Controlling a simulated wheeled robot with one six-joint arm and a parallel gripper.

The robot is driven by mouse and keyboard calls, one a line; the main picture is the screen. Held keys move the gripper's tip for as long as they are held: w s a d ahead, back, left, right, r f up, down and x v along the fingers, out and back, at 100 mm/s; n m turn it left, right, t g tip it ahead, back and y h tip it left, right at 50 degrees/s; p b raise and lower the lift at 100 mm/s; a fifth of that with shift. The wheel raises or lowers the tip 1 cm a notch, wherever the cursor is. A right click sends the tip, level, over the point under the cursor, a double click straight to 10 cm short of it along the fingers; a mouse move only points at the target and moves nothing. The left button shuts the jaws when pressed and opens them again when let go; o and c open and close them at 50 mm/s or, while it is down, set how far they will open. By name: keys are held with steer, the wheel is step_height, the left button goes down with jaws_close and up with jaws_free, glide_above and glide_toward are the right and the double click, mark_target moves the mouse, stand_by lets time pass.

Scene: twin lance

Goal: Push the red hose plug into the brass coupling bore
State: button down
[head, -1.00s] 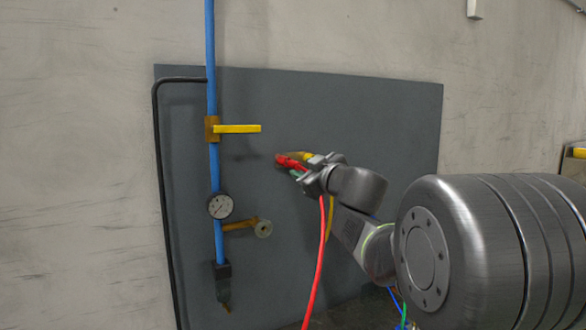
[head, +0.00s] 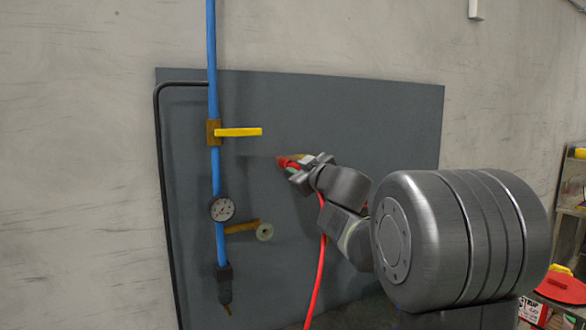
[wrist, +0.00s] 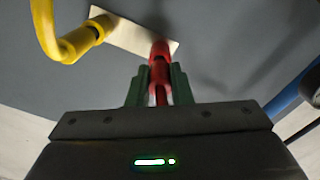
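The red hose plug (head: 286,162) is held between the green fingers of my gripper (head: 293,169), and its red hose hangs below. In the wrist view the plug (wrist: 160,68) stands upright between the fingers (wrist: 155,90). Its tip overlaps the end of a pale plate (wrist: 132,34) on the panel. A brass-coloured piece (head: 301,157) shows just behind the plug in the head view. The bore is hidden, so I cannot tell whether the tip is in it.
Left of my gripper, a blue pipe (head: 215,170) carries a yellow valve lever (head: 238,132), a gauge (head: 222,208) and a brass arm (head: 242,226) with a pale disc. A shelf (head: 572,200) stands at the far right.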

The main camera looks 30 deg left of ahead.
steer(key=shift+v, duration=0.75)
stand_by(0.6)
steer(key=p+v, duration=0.1)
steer(key=v, duration=0.4)
stand_by(0.6)
